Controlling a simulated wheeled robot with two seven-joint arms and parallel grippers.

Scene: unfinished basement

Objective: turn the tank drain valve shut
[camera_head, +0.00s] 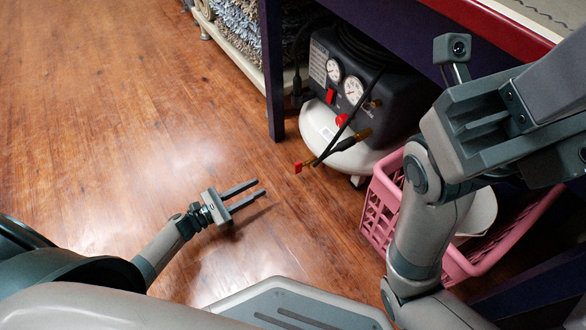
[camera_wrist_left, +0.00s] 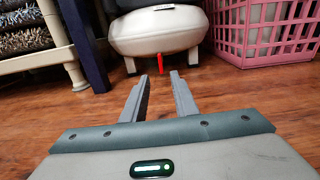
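The compressor's white tank (camera_head: 342,145) stands on the floor under the table. A small red handle (camera_head: 297,168) on a brass fitting sticks out low at its front; I take it for the drain valve. In the left wrist view the red handle (camera_wrist_left: 160,65) hangs below the white tank (camera_wrist_left: 158,35), between and beyond my fingertips. My left gripper (camera_head: 260,187) is open and empty, low over the floor, short of the handle and not touching it. My right gripper (camera_head: 482,128) is raised at the right, far from the valve; its finger opening is unclear.
A pink basket (camera_head: 382,205) with a white item stands just right of the tank. The dark table leg (camera_head: 272,70) and a shelf with rolled rugs (camera_head: 236,25) are to the left. The wooden floor before the tank is clear.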

